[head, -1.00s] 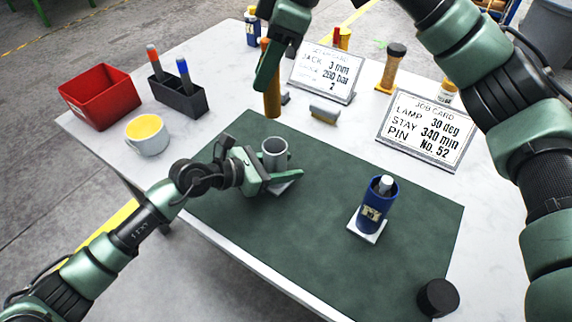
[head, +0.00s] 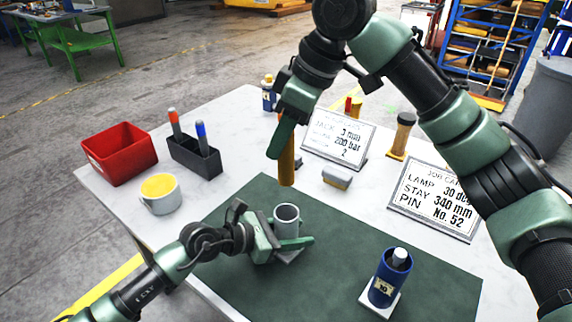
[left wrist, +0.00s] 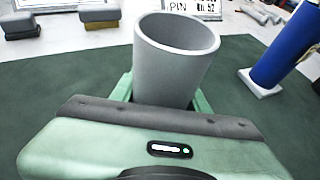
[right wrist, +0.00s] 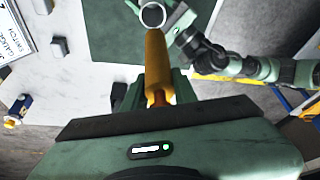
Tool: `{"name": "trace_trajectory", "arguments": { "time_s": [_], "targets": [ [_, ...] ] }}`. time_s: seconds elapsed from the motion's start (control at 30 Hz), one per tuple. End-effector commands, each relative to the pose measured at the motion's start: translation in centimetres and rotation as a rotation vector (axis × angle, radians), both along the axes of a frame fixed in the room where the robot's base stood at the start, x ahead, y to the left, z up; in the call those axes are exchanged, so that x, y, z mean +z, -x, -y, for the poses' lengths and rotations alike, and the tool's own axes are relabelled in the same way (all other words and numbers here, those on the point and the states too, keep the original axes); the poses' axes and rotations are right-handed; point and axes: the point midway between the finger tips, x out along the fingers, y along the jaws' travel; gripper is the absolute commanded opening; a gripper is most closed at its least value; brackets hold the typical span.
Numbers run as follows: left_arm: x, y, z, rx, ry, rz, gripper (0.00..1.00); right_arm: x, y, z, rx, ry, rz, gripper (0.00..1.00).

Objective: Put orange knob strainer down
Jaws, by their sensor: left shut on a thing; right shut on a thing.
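The orange knob strainer (head: 287,167) is a long orange-yellow rod. It hangs roughly upright from my right gripper (head: 285,138), which is shut on it. In the right wrist view the strainer (right wrist: 156,60) points away from the jaws toward the grey cup. The cup's open mouth (left wrist: 178,33) shows in the left wrist view.
A blue canister (head: 389,278) stands on a white square at the mat's right. A yellow-filled mug (head: 155,202), red bin (head: 119,158) and dark marker holder (head: 195,160) stand left. Two job cards (head: 338,138) and a small grey block (head: 337,177) are behind the mat. The mat's middle is clear.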

Motion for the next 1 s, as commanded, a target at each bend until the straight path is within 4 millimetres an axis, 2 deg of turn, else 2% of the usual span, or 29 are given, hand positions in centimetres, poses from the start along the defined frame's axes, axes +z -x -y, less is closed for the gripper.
{"name": "trace_trajectory", "arguments": {
  "time_s": [0.27, 1.0],
  "targets": [
    [0.0, -0.1, 0.0, 0.001, 0.001, 0.001, 0.00, -1.4, -0.1, 0.1, -0.056, -0.004, -0.001, 0.00],
    [0.1, -0.1, 0.0, 0.001, 0.000, 0.002, 0.00, -10.3, -0.1, 0.1, -0.054, -0.004, 0.000, 0.00]
  ]
}}
